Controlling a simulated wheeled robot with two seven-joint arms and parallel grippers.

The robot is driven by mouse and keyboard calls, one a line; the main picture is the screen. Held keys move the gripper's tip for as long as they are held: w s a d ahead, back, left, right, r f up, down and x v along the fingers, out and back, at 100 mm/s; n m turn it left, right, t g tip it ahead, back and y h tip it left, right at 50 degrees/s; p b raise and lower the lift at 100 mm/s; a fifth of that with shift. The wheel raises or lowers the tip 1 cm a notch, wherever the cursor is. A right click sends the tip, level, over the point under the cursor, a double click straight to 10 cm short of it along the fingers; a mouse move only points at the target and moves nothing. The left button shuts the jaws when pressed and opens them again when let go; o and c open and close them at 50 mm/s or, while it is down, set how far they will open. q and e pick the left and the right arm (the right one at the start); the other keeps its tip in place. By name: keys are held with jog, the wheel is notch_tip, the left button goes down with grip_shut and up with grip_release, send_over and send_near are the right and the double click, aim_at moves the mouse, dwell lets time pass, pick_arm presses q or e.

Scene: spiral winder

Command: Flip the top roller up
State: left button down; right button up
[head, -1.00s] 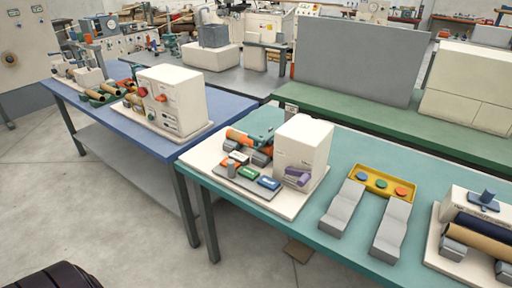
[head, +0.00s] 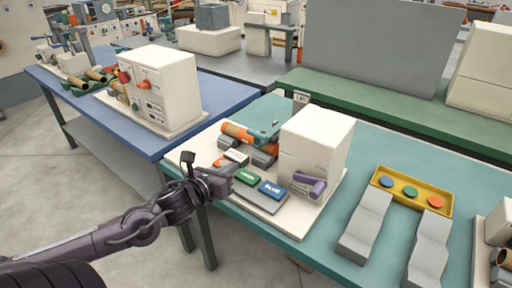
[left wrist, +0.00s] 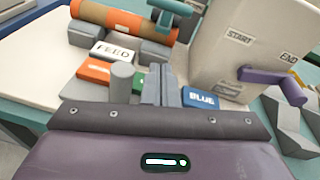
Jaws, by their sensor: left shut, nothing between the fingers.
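The spiral winder is a cream box (head: 315,145) on a cream base on the teal table. An orange-brown roller (head: 236,131) lies on grey supports left of the box, with a teal arm piece (head: 265,134) at its right end. In the left wrist view the roller (left wrist: 120,17) and teal piece (left wrist: 171,9) show at the top, cut by the frame edge. Which part is the top roller I cannot tell for sure. My left gripper (head: 231,171) is shut and empty, over the button panel in front of the roller and apart from it. My right gripper is not in view.
White FEED (left wrist: 113,50), orange (left wrist: 94,71), green (head: 248,176) and blue (head: 272,189) buttons sit below my left gripper. A purple lever (head: 311,187) is on the box's front. A yellow tray (head: 413,190) and grey blocks stand to the right.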

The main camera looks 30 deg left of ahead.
aim_at(257, 148)
pick_arm(q)
jog(key=m, duration=0.1)
jog(key=d+r+m+h, duration=0.1)
jog(key=r+m, duration=0.1)
jog(key=shift+w+d+r+t, duration=0.2)
jog(key=shift+w+r+t, duration=0.05)
jog(key=shift+t, duration=0.05)
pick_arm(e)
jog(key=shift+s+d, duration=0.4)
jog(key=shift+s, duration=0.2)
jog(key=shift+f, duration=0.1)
pick_arm(q)
jog(key=shift+w, duration=0.1)
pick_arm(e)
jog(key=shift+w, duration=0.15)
